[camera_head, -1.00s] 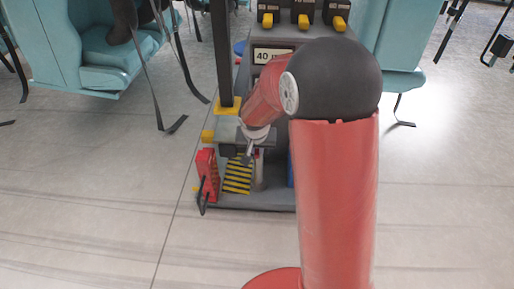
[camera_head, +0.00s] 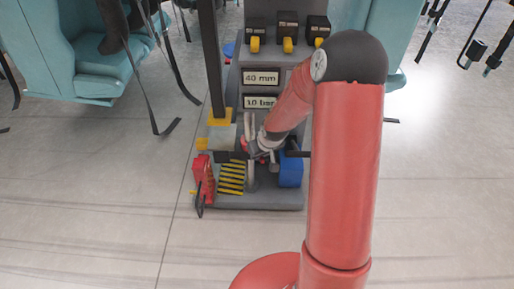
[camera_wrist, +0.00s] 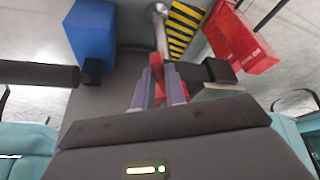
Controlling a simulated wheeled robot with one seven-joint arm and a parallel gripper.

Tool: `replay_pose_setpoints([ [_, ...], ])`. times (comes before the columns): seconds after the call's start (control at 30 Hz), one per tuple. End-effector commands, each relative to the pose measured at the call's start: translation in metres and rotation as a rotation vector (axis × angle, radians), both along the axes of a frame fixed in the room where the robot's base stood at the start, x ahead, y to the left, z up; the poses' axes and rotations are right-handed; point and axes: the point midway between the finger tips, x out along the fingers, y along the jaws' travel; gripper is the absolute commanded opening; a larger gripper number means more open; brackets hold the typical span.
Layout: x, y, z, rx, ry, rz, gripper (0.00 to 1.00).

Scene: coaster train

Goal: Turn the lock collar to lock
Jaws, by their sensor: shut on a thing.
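My gripper (camera_wrist: 158,90) is shut on a narrow red piece (camera_wrist: 155,62), held between its two grey fingers in the wrist view. The red piece stands at the end of a pale metal post (camera_wrist: 161,32) and looks like the tab of the lock collar; the collar's ring is not clearly visible. A dark block (camera_wrist: 214,71) lies close to the right of the fingers. In the head view my gripper (camera_head: 264,153) is at the top of the post (camera_head: 251,178), low on the grey stand; the fingers are too small to make out.
A blue box (camera_head: 291,170) stands right of the post, with a black bar near its top. A red box (camera_head: 204,180) and a yellow-black striped plate (camera_head: 232,178) are left. Signs (camera_head: 261,78) and yellow-handled switches (camera_head: 288,44) are behind.

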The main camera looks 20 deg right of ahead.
Motion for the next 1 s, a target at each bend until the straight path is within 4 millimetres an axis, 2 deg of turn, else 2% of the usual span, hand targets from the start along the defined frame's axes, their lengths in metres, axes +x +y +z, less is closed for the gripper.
replay_pose_setpoints([
  [0.63,0.0009,-0.0055,-0.0009,-0.001,0.002,0.064,0.00],
  [0.67,0.0009,-0.0054,-0.0009,-0.001,0.002,0.064,0.15],
  [0.8,0.0010,-0.0054,-0.0007,0.000,0.002,0.063,0.34],
  [1.0,0.0011,-0.0053,-0.0006,0.000,0.001,0.063,0.35],
])
